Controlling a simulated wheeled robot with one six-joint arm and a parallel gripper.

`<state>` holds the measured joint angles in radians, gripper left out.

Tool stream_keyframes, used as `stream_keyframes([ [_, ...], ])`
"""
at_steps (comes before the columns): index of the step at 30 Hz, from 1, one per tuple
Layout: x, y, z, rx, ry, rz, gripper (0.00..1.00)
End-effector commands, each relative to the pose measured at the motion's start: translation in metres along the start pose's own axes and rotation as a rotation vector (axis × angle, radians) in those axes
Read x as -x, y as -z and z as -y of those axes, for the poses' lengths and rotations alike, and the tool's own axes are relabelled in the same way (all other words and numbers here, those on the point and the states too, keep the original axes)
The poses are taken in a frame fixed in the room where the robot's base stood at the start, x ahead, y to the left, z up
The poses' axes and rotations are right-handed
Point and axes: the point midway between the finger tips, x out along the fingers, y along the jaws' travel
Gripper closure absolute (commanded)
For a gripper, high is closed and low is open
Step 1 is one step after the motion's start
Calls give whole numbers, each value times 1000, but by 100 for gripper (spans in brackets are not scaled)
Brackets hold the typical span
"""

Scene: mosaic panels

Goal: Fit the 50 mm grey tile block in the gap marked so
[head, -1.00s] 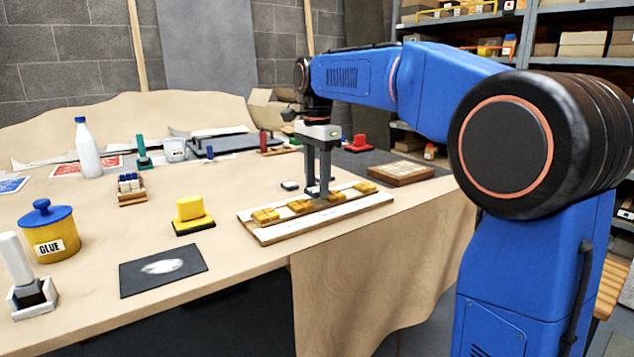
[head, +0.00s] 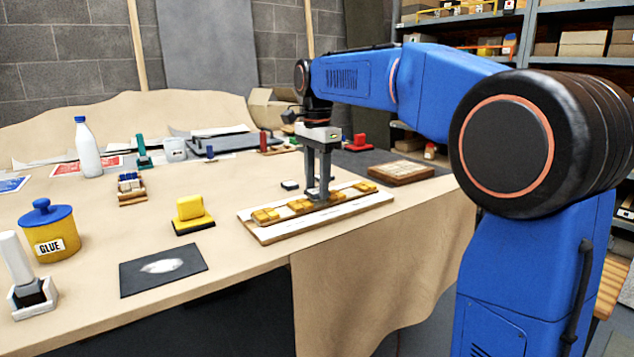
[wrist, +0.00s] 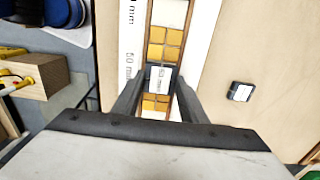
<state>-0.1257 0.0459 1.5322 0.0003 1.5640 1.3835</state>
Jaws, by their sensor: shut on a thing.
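My gripper (head: 318,196) is over the long mosaic panel (head: 262,236), its fingers pointing down at the tile row. In the wrist view my gripper (wrist: 160,96) is shut on a grey tile block (wrist: 158,79) with a pale label on top, its print too small to read surely. The block lies in line with the row, with yellow tiles (wrist: 163,45) on the far side and more on the near side. I cannot tell whether it is fully seated. A white strip with printed mm marks (wrist: 128,68) runs beside the row; the mark by the block is hard to read.
A small dark block with a white label (wrist: 240,92) lies on the table beside the panel. A yellow stamp-like piece (head: 192,209), a glue pot (head: 50,236) and a dark mat (head: 190,280) stand to the left. A tiled wooden board (head: 400,173) lies behind right.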

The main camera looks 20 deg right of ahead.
Motion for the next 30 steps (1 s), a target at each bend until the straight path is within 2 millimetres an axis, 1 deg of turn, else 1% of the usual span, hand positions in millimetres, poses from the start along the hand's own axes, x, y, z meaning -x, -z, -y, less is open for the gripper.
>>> stream_keyframes([
  [24,-16,0,0,0,0,0,85],
  [25,-16,0,0,0,0,0,57],
  [26,-16,0,0,0,0,0,50],
  [27,-16,0,0,0,0,0,40],
  [30,-16,0,0,0,0,0,40],
])
